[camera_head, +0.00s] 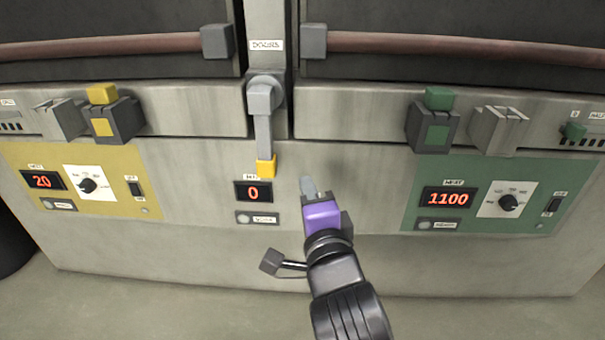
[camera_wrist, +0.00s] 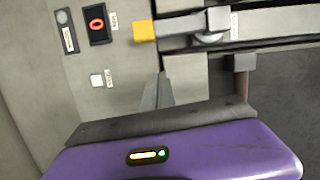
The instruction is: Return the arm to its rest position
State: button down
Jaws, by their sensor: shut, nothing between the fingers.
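My gripper (camera_head: 308,184) has grey fingers and a purple body, and stands in front of the middle of the steel panel in the head view. Its fingers are together and hold nothing. It is to the right of the middle display reading 0 (camera_head: 253,193) and below and right of the yellow-tipped door lever (camera_head: 265,130), which hangs down. In the wrist view the fingers (camera_wrist: 157,95) point toward the panel, apart from the lever's yellow tip (camera_wrist: 145,31). I cannot tell how far the fingertips are from the panel.
A yellow panel (camera_head: 110,205) at the left reads 20. A green panel (camera_head: 400,222) at the right reads 1100. Yellow (camera_head: 102,110) and green (camera_head: 435,115) latch blocks stand out above them. Two dark doors with reddish bar handles (camera_head: 110,46) are above. The floor in front is clear.

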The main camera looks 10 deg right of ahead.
jog(key=shift+s, duration=0.45)
jog(key=s+a+n+t+y, duration=0.2)
jog(key=s+n+y, duration=0.3)
jog(key=n, duration=0.6)
jog(key=s+d+f+n+g+h, duration=0.1)
jog(key=s+d+f+n+g, duration=0.15)
jog(key=s+f, duration=0.65)
jog(key=s+d+f+n+g+h, duration=0.1)
jog(key=s+d+f+n+h, duration=0.2)
jog(key=s, duration=1.2)
jog(key=s+d+f+n+g, duration=0.15)
jog(key=s+d+f, duration=0.3)
jog(key=s, duration=0.75)
notch_tip(320, 180, up, 20)
jog(key=p, duration=2)
jog(key=shift+w+a+p, duration=0.2)
jog(key=shift+a+p, duration=0.05)
jog(key=shift+p, duration=0.05)
jog(key=shift+f, duration=0.1)
